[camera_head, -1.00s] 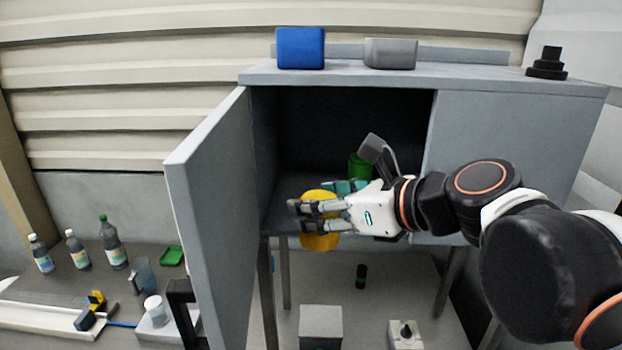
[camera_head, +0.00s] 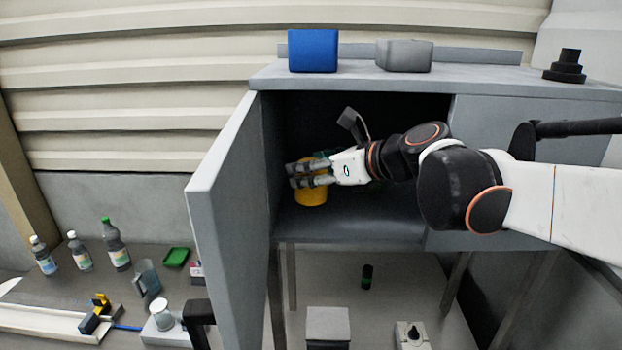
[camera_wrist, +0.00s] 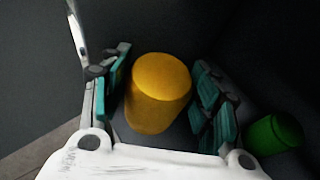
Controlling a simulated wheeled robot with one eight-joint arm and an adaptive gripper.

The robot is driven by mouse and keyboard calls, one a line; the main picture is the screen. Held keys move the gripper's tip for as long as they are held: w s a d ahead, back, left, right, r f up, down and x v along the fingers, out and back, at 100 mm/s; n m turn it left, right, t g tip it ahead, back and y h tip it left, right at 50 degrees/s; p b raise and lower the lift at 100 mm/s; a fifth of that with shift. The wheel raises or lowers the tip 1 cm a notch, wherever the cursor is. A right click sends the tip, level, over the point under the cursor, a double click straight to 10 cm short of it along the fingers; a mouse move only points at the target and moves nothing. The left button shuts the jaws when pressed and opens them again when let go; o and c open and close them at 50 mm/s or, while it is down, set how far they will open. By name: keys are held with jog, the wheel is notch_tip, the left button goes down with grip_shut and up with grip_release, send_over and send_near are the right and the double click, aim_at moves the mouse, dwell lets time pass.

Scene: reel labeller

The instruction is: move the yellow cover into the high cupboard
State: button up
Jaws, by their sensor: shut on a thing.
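The yellow cover (camera_head: 312,197) is a short cylinder inside the open left side of the high cupboard (camera_head: 360,232), low and near the cupboard floor. It also shows in the wrist view (camera_wrist: 158,95), upright between my teal-padded fingers. My gripper (camera_head: 310,175) reaches into the cupboard from the right and is shut on the cover; in the wrist view, its fingers (camera_wrist: 165,100) stand on both sides of it. I cannot tell whether the cover's base touches the cupboard floor.
The cupboard's left door (camera_head: 228,205) is swung open. A blue box (camera_head: 313,50) and a grey box (camera_head: 404,55) lie on top. Several bottles (camera_head: 115,245) stand on the lower bench at left.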

jog(key=w, duration=0.7)
jog(key=shift+s+a+f+p, duration=0.15)
jog(key=shift+f+p, duration=0.35)
jog(key=shift+f, duration=1.3)
jog(key=shift+a+f+p, duration=0.1)
jog(key=shift+f+p, duration=0.35)
jog(key=shift+f, duration=1.3)
jog(key=shift+f, duration=0.1)
jog(key=o, duration=1.1)
jog(key=shift+c, duration=0.2)
